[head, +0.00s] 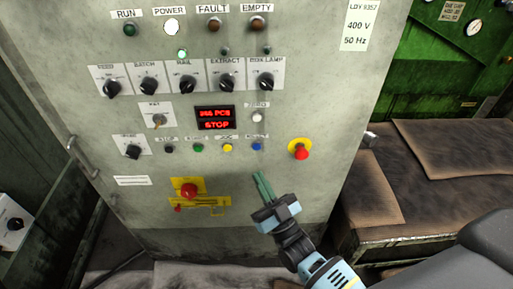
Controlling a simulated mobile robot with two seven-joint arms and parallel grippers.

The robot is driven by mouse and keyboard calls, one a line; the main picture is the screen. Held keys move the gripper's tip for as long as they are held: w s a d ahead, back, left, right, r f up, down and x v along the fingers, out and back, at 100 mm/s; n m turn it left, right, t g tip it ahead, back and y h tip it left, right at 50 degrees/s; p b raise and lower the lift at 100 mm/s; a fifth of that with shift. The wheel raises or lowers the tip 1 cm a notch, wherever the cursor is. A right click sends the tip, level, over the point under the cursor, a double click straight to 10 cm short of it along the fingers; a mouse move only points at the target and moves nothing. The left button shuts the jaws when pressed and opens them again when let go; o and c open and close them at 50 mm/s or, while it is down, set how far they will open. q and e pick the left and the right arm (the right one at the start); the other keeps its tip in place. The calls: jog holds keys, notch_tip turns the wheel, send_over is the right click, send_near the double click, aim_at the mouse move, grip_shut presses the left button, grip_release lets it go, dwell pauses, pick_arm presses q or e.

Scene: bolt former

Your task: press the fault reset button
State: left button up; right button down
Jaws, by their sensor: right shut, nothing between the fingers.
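A row of small push buttons runs across the grey control panel (310,75). The blue button (257,147) sits at the right end of the row, under a label too small to read surely. A yellow button (227,148) and a green button (198,148) are left of it. My right gripper (259,177) is shut and empty, its fingertips pointing up, a little below the blue button in the picture. It appears apart from the button. The fault lamp (214,24) looks dark. My left gripper is not in view.
A red mushroom button (302,154) on yellow is right of the blue button. A red switch (189,190) on a yellow plate is lower left. The display (215,118) reads STOP. Selector knobs line the panel above. A bench with brown mats (455,145) stands right.

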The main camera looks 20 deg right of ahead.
aim_at(257, 146)
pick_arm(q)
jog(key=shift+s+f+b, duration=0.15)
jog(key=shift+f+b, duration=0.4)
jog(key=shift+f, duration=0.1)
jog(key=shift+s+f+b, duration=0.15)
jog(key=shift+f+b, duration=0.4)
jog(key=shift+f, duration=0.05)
pick_arm(e)
jog(key=w+d, duration=0.2)
jog(key=w, duration=0.4)
jog(key=shift+w, duration=0.3)
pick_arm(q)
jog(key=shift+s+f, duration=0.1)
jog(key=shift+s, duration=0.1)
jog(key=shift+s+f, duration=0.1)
pick_arm(e)
jog(key=shift+w, duration=0.15)
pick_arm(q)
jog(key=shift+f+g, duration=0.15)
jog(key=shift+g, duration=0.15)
pick_arm(e)
jog(key=shift+w+d, duration=0.1)
jog(key=shift+w, duration=0.15)
